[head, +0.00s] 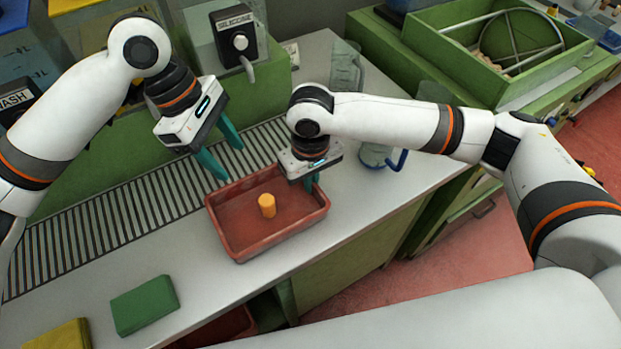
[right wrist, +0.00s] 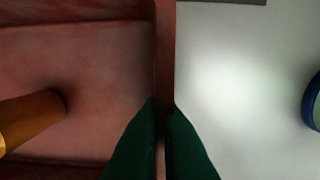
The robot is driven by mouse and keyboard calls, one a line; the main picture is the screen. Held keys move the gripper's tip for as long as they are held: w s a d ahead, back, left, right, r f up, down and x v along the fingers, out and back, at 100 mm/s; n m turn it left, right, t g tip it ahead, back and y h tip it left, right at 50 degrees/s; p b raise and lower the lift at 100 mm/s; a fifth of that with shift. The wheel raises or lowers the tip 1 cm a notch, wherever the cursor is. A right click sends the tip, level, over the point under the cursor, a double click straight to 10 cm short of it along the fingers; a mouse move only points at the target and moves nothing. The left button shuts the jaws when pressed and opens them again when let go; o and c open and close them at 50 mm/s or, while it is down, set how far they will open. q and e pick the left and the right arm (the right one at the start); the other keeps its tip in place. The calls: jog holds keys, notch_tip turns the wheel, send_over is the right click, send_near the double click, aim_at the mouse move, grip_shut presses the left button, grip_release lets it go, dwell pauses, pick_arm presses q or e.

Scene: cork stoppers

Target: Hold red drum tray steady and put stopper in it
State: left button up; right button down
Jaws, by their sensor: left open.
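The red drum tray (head: 240,247) sits on the pale worktop near its front edge. An orange-tan cork stopper (head: 267,205) stands upright on the tray's floor, and it also shows at the left of the right wrist view (right wrist: 28,118). My right gripper (head: 309,184) is at the tray's right far side. In the right wrist view its green fingers (right wrist: 162,130) lie on either side of the tray's wall, closed on it. My left gripper (head: 235,166) is open and empty, above the tray's far left side, with its fingers apart.
A slatted drain grate (head: 130,208) runs behind and left of the tray. A green block (head: 145,304) and a yellow block (head: 65,336) lie at the front left. A blue-handled jug (head: 378,157) stands right of my right gripper. The worktop between tray and green block is clear.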

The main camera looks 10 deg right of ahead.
jog(key=c, duration=1.5)
grip_release()
jog(key=shift+c, duration=0.2)
notch_tip(320, 180, up, 12)
